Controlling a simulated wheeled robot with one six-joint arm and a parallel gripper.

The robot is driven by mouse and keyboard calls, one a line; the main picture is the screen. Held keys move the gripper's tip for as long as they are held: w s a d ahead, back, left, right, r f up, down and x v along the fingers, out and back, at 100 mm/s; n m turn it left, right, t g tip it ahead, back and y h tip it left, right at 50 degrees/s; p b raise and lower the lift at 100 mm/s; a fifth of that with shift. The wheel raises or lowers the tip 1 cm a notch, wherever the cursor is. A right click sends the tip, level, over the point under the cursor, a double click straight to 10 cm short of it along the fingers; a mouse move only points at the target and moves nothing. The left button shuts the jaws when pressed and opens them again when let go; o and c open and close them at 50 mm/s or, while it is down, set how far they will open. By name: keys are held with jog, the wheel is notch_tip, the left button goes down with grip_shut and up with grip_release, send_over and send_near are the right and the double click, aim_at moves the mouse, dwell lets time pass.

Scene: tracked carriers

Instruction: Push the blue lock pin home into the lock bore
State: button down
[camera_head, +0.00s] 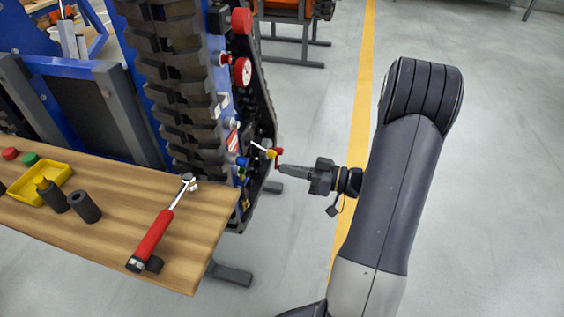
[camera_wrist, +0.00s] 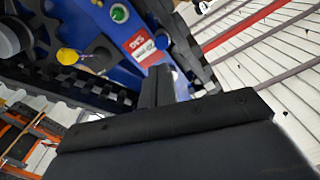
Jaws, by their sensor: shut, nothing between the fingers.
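My gripper (camera_head: 280,168) is shut and empty, its fingertips pointing left at the side of the tracked carrier (camera_head: 180,70). In the wrist view its dark fingers (camera_wrist: 164,86) are together in front of a blue panel (camera_wrist: 120,55). A small blue part (camera_head: 243,161), which looks like the lock pin, shows on the carrier's side, left of the fingertips. A gap shows between it and the fingers in the head view. I cannot make out the lock bore or how deep the pin sits. In the wrist view the fingers may hide them.
A yellow knob (camera_head: 270,154) on a pale lever and a red knob (camera_head: 279,153) are close to my fingertips. A red-and-white label (camera_wrist: 138,43) is on the panel. A wooden bench (camera_head: 120,235) with a red-handled tool (camera_head: 150,240) stands at left. Floor right is clear.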

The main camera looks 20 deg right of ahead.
jog(key=shift+w+a+n+p, duration=0.5)
jog(key=shift+w+a+n, duration=0.25)
jog(key=shift+a+n, duration=0.35)
jog(key=shift+w+a+n+p, duration=0.5)
jog(key=shift+w+a+n, duration=0.3)
jog(key=shift+a, duration=0.4)
jog(key=shift+w+a+n+p, duration=0.5)
jog(key=shift+w+a+n, duration=0.15)
jog(key=shift+a+n, duration=0.5)
jog(key=shift+w+a, duration=0.15)
jog(key=shift+a, duration=0.05)
jog(key=shift+d, duration=0.15)
send_near(247, 163)
jog(key=b+v, duration=0.1)
jog(key=v, duration=0.5)
jog(key=shift+w, duration=0.1)
jog(key=x, duration=1.2)
jog(key=shift+w+a+p, duration=0.2)
jog(key=shift+a+p, duration=0.15)
jog(key=shift+p, duration=0.05)
